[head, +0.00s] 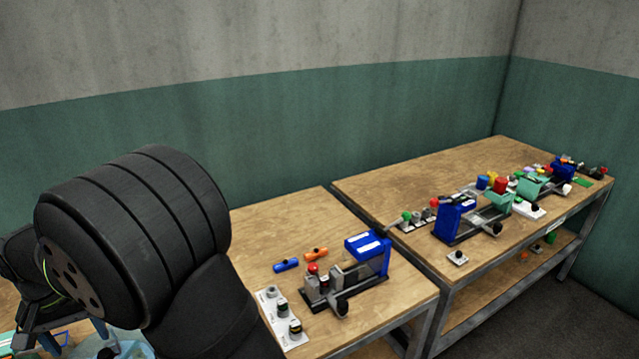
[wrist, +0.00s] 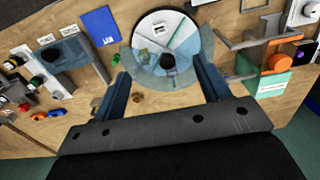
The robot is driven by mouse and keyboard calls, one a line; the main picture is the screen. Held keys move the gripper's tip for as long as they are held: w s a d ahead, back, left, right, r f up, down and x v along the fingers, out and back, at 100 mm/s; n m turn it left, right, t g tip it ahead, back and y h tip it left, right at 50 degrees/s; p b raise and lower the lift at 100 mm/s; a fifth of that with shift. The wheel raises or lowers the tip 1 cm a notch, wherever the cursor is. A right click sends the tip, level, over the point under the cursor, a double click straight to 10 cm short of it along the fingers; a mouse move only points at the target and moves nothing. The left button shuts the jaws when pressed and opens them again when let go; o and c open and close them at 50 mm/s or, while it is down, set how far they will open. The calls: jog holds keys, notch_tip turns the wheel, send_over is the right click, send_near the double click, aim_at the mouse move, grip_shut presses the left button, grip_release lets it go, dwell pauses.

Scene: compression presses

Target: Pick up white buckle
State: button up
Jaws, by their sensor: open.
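A small white piece with a dark slot (wrist: 159,28) lies on a round white plate with a dark rim (wrist: 178,22) in the wrist view. It may be the white buckle, but it is too small to be sure. My gripper (wrist: 158,66) is open and empty, its two blue fingers pointing towards the round plate. The white piece shows beyond the fingertips, apart from them. In the head view my arm covers the lower left, and that white piece cannot be made out there.
A translucent blue disc (wrist: 207,50) with a black knob (wrist: 167,61) surrounds the plate. A blue booklet (wrist: 101,26) lies left of it. A metal frame and orange knob (wrist: 279,62) stand right. Blue presses (head: 366,247) and a white button strip (head: 271,306) stand on the wooden tables.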

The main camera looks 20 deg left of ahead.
jog(key=shift+c, duration=1.4)
notch_tip(320, 180, down, 13)
jog(key=shift+a+r, duration=0.1)
jog(key=shift+a, duration=0.05)
jog(key=shift+d+f, duration=0.2)
jog(key=shift+f, duration=2.6)
jog(key=c, duration=1)
